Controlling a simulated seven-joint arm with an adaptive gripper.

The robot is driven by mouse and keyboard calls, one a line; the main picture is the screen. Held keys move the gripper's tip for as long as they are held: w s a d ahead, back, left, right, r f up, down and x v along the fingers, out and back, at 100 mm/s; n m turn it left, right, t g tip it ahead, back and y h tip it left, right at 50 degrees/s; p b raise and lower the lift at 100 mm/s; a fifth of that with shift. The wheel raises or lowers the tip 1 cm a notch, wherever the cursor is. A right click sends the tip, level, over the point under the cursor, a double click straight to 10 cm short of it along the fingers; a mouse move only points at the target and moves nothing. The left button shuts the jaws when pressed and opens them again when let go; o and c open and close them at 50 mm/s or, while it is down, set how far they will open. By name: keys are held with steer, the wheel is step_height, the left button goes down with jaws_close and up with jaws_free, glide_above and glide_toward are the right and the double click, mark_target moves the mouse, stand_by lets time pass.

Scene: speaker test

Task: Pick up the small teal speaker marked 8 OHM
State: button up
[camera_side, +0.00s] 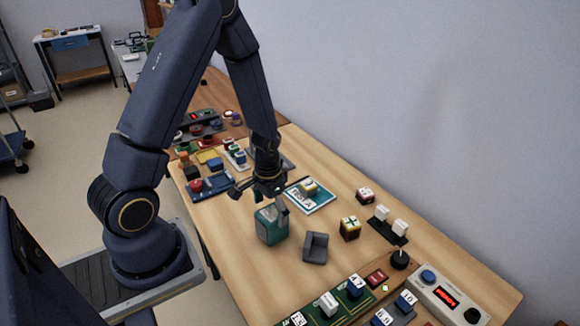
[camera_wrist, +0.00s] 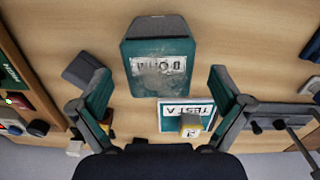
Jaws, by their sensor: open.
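The teal speaker (camera_side: 271,228) stands on the wooden table, a small box with a dark grey part. In the wrist view the speaker (camera_wrist: 160,48) lies at the top, with a white label upside down and only partly readable. My gripper (camera_side: 260,198) is above and close to the speaker in the side view. In the wrist view my gripper (camera_wrist: 159,76) has its two teal-padded fingers spread wide and nothing between them is held. The speaker appears beyond the fingertips, roughly centred between them. I cannot tell the exact height gap.
A TEST A card (camera_side: 318,201) with a small yellow-white cube (camera_side: 308,186) lies right behind the speaker. Trays of parts crowd the table's front and back; bare wood lies left of the speaker.

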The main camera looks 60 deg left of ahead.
step_height(320, 180, down, 5)
steer(key=shift+w+r, duration=0.1)
steer(key=c, duration=1.7)
steer(key=shift+c, duration=0.2)
